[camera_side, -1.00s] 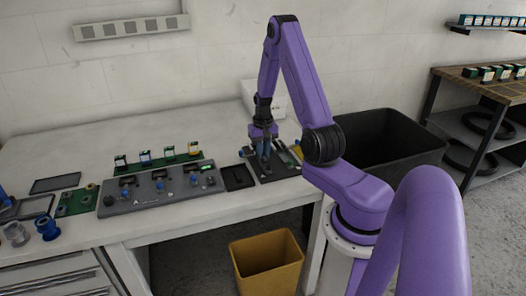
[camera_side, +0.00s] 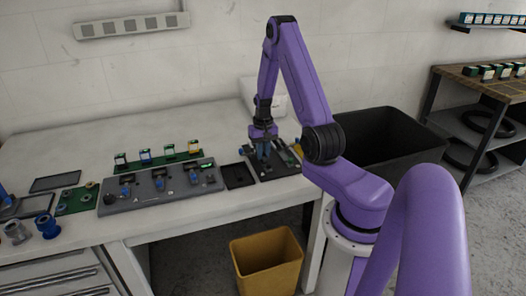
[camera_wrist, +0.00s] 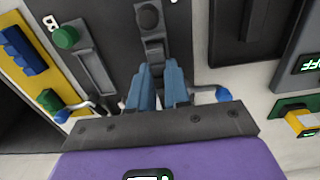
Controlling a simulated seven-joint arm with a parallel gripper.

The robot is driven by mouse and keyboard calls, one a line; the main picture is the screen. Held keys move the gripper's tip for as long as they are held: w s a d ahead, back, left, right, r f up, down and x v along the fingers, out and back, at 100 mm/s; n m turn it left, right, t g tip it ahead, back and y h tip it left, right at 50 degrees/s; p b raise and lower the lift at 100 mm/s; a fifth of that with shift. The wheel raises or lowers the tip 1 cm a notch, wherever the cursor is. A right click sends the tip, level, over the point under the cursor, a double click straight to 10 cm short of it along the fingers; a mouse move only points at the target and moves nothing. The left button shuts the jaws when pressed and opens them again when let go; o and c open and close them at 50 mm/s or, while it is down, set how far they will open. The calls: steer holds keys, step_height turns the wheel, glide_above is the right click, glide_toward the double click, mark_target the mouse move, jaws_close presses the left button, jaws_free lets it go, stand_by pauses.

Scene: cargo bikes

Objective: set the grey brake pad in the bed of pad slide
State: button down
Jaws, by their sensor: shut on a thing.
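My gripper (camera_side: 263,156) is low over the dark board (camera_side: 284,170) at the right end of the bench. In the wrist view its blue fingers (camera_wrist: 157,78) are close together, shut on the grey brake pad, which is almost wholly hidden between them. A grey fixture with a round hole (camera_wrist: 151,17) runs along the board in line with the fingers; it looks like the pad slide. The fingertips cover its near part, so I cannot tell whether the pad touches the bed.
Beside the fixture are a grey slotted bar with a green knob (camera_wrist: 66,37) and a yellow strip with blue blocks (camera_wrist: 24,50). A black tray (camera_side: 238,175) and a grey panel (camera_side: 150,203) lie left of the board. A black bin (camera_side: 385,150) stands to the right.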

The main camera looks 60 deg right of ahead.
steer(key=shift+f, duration=0.3)
stand_by(0.4)
steer(key=c, duration=1)
jaws_free()
steer(key=shift+r, duration=0.1)
